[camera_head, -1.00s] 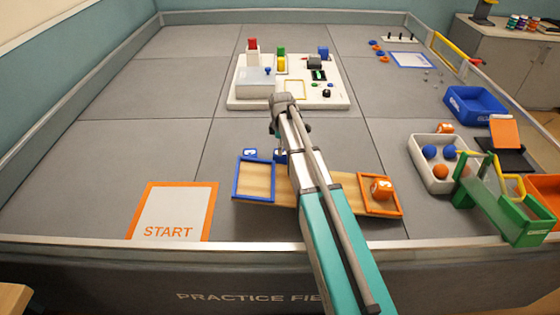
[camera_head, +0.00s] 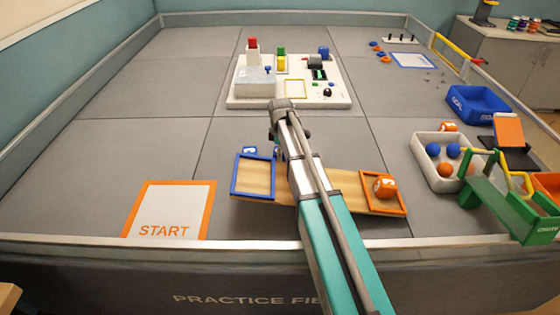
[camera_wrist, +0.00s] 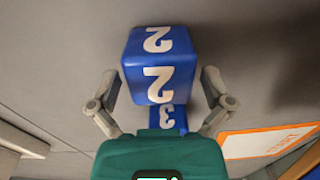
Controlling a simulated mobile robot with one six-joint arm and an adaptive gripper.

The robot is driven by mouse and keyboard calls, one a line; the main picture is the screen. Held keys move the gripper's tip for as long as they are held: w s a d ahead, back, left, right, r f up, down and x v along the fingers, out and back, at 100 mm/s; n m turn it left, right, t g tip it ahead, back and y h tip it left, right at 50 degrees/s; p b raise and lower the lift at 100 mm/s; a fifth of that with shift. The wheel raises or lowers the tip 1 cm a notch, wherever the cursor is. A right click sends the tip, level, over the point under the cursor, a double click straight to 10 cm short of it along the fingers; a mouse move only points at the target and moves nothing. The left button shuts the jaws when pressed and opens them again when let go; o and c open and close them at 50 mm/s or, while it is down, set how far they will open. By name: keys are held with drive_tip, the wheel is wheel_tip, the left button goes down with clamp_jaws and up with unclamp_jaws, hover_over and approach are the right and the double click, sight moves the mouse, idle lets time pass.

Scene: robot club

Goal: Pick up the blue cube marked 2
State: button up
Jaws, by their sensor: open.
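The blue cube marked 2 (camera_wrist: 158,62) is large in the wrist view, with a white 2 on each of two visible faces. My gripper (camera_wrist: 160,82) is open, with one finger on each side of the cube's lower part. Gaps show between the fingers and the cube. Behind it, just above my teal gripper body, a second blue cube marked 3 (camera_wrist: 167,118) is partly hidden. In the head view a small blue cube (camera_head: 250,151) shows behind the seesaw's blue tray; its number is unreadable. My arm covers most of the gripper there.
A white board (camera_head: 345,98) with parts stands behind. The START mat (camera_head: 165,205) is left. Grey floor between is clear.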

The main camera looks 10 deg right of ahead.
drive_tip(key=shift+f+b, duration=0.45)
drive_tip(key=shift+f, duration=0.3)
drive_tip(key=c, duration=1)
